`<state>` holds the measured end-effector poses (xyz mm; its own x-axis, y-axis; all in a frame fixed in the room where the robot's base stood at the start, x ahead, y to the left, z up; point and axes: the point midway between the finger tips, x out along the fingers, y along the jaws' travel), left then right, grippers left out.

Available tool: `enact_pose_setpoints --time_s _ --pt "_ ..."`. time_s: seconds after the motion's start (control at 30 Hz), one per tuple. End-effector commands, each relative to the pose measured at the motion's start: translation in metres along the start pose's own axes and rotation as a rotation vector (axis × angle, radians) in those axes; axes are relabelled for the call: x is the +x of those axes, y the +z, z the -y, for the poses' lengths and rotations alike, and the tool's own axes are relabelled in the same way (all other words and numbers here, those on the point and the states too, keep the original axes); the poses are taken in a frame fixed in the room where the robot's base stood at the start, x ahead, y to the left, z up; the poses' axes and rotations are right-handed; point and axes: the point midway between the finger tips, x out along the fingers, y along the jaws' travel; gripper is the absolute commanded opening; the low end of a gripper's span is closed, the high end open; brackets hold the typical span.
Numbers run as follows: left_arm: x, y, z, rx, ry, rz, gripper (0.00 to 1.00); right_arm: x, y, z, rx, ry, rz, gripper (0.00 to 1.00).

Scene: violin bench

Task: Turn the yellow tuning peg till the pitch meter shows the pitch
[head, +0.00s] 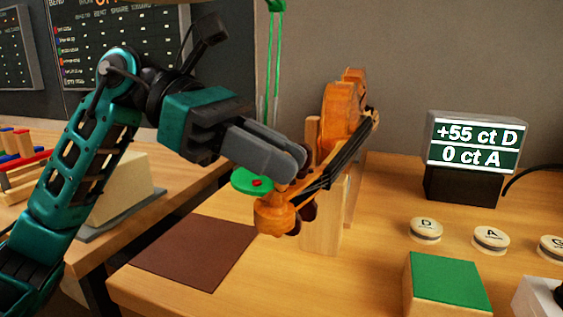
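A violin (340,110) rests on a wooden stand (322,228), with its neck and scroll (273,214) toward me. Dark red-brown pegs (307,210) show at the pegbox. I cannot make out a yellow peg; the gripper covers part of the pegbox. My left gripper (294,162) reaches in from the left, its grey fingertips at the pegbox. The fingers look close together, but whether they hold a peg is hidden. The pitch meter (472,145) reads "+55 ct D" above "0 ct A". My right gripper is not in view.
A green disc (247,182) with a red spot shows below the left gripper, and green cords (273,60) hang behind it. Round buttons D (426,230), A (490,239) and G (552,248) stand right, behind a green-topped block (446,284). A brown mat (195,252) lies clear.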

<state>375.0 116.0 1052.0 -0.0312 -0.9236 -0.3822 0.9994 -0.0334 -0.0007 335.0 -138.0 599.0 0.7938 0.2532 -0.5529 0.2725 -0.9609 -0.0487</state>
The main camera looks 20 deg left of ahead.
Motion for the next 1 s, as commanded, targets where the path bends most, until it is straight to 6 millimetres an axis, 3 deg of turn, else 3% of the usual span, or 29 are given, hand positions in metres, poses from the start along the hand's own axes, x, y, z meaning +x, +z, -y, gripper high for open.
enact_pose_setpoints --time_s 0.4,0.63,1.0 --pt "0.0095 0.0001 0.0003 0.001 0.0 -0.001 0.22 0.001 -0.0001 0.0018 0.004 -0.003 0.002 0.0" --pt "0.0092 0.0 0.0002 0.001 0.0 -0.001 0.01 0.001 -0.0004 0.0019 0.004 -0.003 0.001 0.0" --pt "0.0081 0.0026 -0.0007 0.03 -0.084 -0.001 0.0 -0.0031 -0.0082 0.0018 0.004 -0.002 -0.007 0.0"
